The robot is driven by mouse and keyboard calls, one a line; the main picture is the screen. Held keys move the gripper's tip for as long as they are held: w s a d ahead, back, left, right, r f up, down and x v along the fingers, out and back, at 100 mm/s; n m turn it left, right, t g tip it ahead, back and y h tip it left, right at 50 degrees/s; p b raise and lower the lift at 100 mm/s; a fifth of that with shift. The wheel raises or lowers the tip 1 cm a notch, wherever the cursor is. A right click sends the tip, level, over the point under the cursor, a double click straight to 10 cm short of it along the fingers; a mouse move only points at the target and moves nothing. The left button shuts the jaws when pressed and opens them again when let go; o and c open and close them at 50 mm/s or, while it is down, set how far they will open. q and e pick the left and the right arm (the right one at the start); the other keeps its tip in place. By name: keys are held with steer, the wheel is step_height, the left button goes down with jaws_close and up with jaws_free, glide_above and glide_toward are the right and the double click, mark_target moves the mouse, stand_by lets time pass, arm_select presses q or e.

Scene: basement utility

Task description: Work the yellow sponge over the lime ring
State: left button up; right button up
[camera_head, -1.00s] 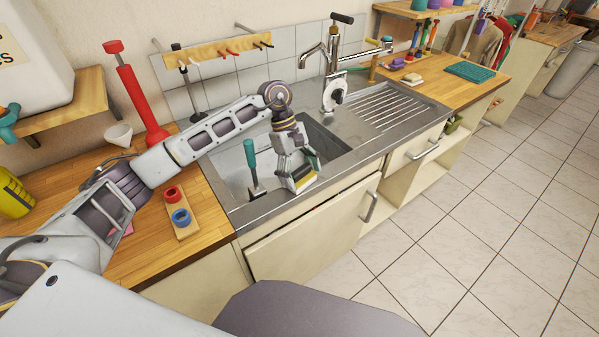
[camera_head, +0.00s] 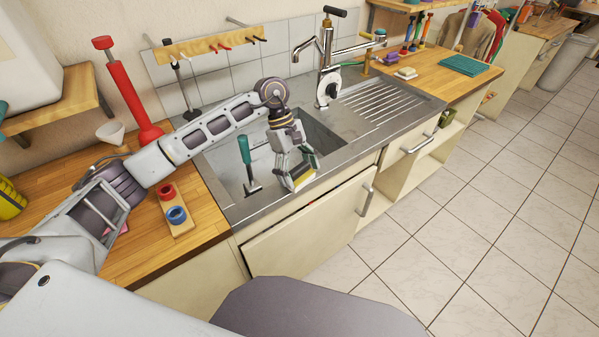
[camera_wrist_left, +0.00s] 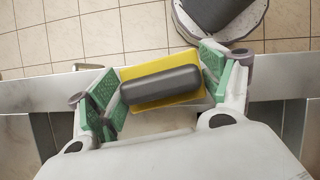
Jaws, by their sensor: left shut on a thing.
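My left gripper (camera_head: 295,176) is shut on the yellow sponge (camera_head: 301,179), which has a dark grey block on its back. In the left wrist view the green-padded fingers (camera_wrist_left: 160,88) grip the sponge (camera_wrist_left: 133,73) at its two ends. The sponge is at the front edge of the steel sink (camera_head: 259,216); I cannot tell whether it touches the steel. I cannot make out a lime ring in either view; the gripper and arm hide part of the basin. My right gripper is not in view.
A wooden block with red and blue rings (camera_head: 176,214) lies on the left counter. The ribbed drainboard (camera_head: 385,104) is clear.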

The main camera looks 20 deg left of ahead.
arm_select(q)
steer(key=shift+w+a+f+b, duration=0.15)
steer(key=shift+w+a+b, duration=0.35)
steer(key=shift+a, duration=0.3)
steer(key=shift+s+d, duration=0.75)
steer(key=shift+d, duration=0.2)
steer(key=shift+w+a+b, duration=0.35)
steer(key=shift+a+b, duration=0.1)
steer(key=shift+a, duration=0.05)
steer(key=shift+w+a, duration=0.1)
steer(key=shift+a, duration=0.05)
